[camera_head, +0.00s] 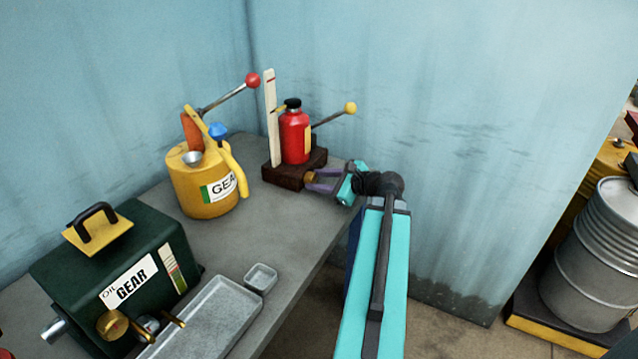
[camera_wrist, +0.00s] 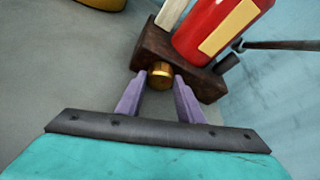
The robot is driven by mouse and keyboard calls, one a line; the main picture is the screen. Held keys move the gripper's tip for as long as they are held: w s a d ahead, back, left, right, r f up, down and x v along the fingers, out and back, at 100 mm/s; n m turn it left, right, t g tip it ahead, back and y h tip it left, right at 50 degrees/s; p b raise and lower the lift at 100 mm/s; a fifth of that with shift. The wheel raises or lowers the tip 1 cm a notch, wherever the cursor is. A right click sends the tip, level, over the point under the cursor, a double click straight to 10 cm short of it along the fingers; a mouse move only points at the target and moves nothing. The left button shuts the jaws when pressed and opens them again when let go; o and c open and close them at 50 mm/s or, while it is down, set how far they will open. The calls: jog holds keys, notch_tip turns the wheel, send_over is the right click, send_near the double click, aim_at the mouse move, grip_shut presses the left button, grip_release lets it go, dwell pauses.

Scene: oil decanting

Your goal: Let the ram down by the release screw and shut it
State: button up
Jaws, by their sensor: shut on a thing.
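A red bottle jack (camera_head: 295,137) with a black top stands on a dark brown base block (camera_head: 284,177) at the back of the bench. In the wrist view, the red jack body (camera_wrist: 215,30) stands on the brown base (camera_wrist: 150,42). The brass release screw (camera_wrist: 161,73) sticks out of the base's near side. My gripper (camera_wrist: 161,82) has its two purple fingers on either side of the screw, shut on it. In the head view, my gripper (camera_head: 316,181) reaches the base from the right, and the screw is mostly hidden between the fingers.
A pale upright gauge strip (camera_head: 271,118) stands beside the jack, and a yellow-knobbed lever (camera_head: 350,108) points right. A yellow oil can (camera_head: 190,190), a green gear-oil box (camera_head: 90,260) and a metal tray (camera_head: 212,312) occupy the bench. The wall is close behind.

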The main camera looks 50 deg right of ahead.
jog(key=shift+n, duration=0.3)
jog(key=o, duration=1.1)
jog(key=shift+r, duration=0.1)
